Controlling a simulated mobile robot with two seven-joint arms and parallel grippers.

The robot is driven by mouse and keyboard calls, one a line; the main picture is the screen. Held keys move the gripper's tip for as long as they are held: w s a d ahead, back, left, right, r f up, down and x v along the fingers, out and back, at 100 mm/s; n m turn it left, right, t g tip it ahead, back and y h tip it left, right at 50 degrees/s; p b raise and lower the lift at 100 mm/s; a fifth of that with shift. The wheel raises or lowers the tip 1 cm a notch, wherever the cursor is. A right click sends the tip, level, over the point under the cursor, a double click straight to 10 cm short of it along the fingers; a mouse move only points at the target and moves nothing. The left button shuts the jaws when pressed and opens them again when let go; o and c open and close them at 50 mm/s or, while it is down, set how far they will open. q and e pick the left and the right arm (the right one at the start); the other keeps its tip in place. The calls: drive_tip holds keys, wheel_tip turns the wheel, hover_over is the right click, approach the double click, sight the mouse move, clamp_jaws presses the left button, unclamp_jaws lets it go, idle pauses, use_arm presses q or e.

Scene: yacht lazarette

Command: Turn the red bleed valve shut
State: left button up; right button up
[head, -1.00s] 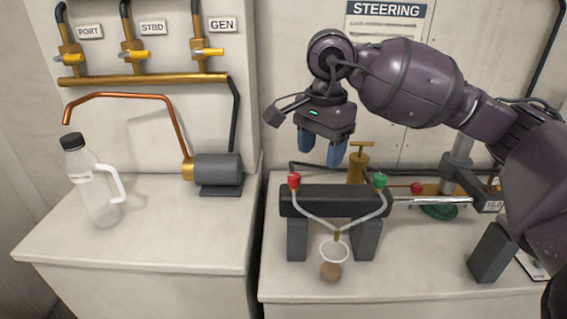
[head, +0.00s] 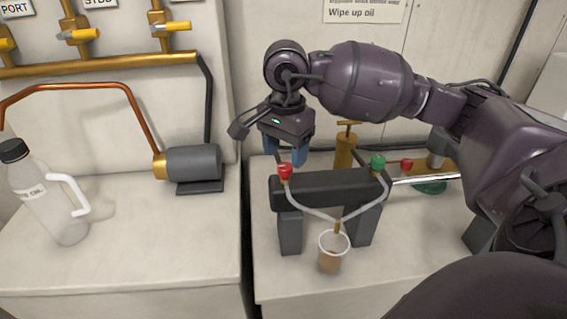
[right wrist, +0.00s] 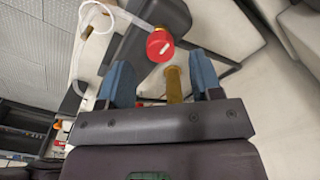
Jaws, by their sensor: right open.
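The red bleed valve (head: 285,172) is a red knob with a white mark, on the left end of a dark cylinder (head: 325,188). A clear tube runs from it. In the right wrist view the red knob (right wrist: 160,45) is just beyond the fingertips, apart from them. My right gripper (head: 288,152) is open and empty, its blue fingers just above and behind the red valve in the head view. Both fingers (right wrist: 162,75) show in the right wrist view. A green valve (head: 378,163) is on the cylinder's right end. My left gripper is out of view.
A clear cup with brown liquid (head: 333,250) stands in front of the cylinder, below the joined tubes. A brass pump (head: 345,148) is behind it. A white jug (head: 48,200) and a grey motor (head: 193,163) are on the left counter. A gap separates the counters.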

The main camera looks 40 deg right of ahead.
sight(285, 166)
drive_tip(key=shift+f, duration=1.65)
drive_tip(key=shift+c, duration=0.2)
drive_tip(key=c, duration=0.9)
